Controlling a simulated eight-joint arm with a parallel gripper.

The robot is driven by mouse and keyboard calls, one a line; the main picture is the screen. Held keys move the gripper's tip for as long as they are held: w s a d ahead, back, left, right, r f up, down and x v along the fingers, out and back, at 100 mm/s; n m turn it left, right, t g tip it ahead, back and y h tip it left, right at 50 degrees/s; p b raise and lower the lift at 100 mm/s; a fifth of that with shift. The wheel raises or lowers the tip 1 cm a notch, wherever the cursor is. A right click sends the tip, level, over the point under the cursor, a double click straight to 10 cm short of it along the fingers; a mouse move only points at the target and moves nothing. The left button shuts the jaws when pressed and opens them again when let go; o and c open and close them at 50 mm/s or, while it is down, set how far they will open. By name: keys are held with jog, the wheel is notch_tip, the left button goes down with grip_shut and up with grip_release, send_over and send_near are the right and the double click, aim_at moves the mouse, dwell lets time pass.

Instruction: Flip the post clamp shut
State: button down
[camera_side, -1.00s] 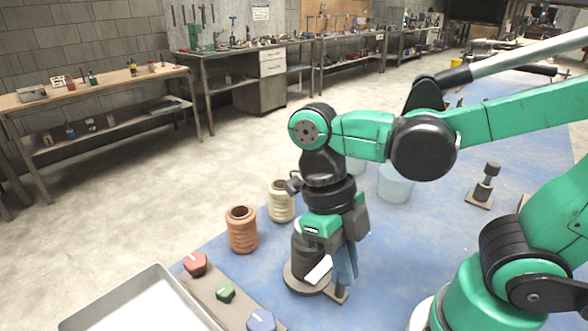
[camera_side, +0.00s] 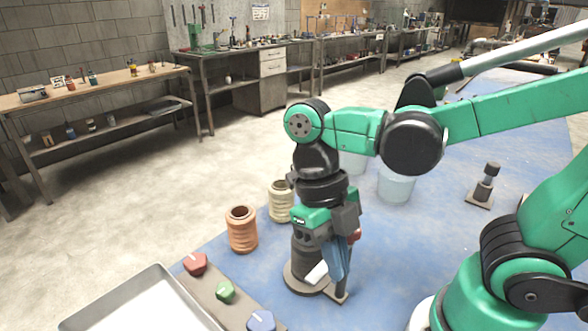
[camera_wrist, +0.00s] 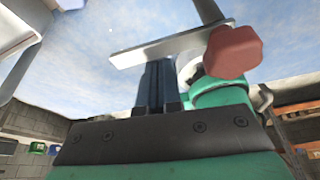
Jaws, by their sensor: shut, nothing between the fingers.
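My gripper (camera_side: 341,280) points down with its blue fingers together and nothing held. Its closed fingers (camera_wrist: 157,68) also show in the wrist view, close to a flat grey plate. A red knob (camera_wrist: 235,50) sits at the plate's right end in that view, right of the fingers. In the side view a bit of red (camera_side: 357,236) shows just right of my gripper. The post clamp is largely hidden behind my gripper, and I cannot tell how its hinged part stands. Whether the fingers touch it is unclear.
A dark ribbed spool (camera_side: 303,262) on a round base stands left of my fingers. Orange (camera_side: 242,230) and cream (camera_side: 281,203) spools stand farther left. Red, green and blue knobs line a strip beside a white tray (camera_side: 145,306). A small post stand (camera_side: 485,188) is at right.

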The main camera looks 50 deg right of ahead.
jog(key=shift+w+m+y, duration=0.2)
jog(key=shift+m+y, duration=0.1)
jog(key=shift+m, duration=0.6)
jog(key=w+m, duration=0.1)
jog(key=m, duration=0.1)
jog(key=shift+w+m+y, duration=0.1)
jog(key=shift+m+y, duration=0.2)
jog(key=w+d+m+t, duration=0.1)
jog(key=m, duration=0.2)
jog(key=w+d+m+t+y, duration=0.1)
jog(key=w+m, duration=0.1)
jog(key=m, duration=0.2)
jog(key=w+m+t+y, duration=0.1)
jog(key=m, duration=0.2)
jog(key=shift+w+d+m, duration=0.2)
jog(key=shift+d+m, duration=0.2)
notch_tip(320, 180, up, 9)
jog(key=shift+a+r, duration=0.2)
jog(key=shift+a, duration=0.05)
dwell(0.5)
